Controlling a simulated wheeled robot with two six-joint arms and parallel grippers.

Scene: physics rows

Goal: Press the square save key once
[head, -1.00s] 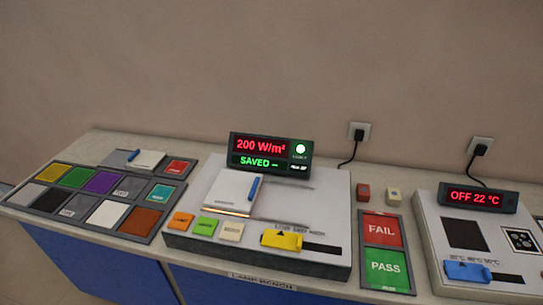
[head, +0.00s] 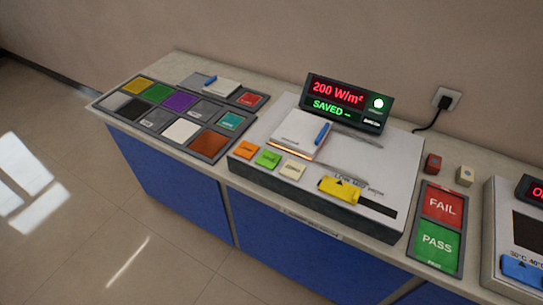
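A white lamp-bench device (head: 350,165) stands on the counter. Along its front left edge sit an orange key (head: 245,150), a green key (head: 268,157) and a cream key (head: 292,169). Their small labels are too blurred to read, so I cannot tell which one is the save key. Neither of my grippers is in view.
A yellow slider (head: 340,189) sits right of the keys. A colour swatch tray (head: 207,143) is at left. Red FAIL and green PASS pads (head: 437,240) and another device (head: 515,235) are at right. Open floor lies in front.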

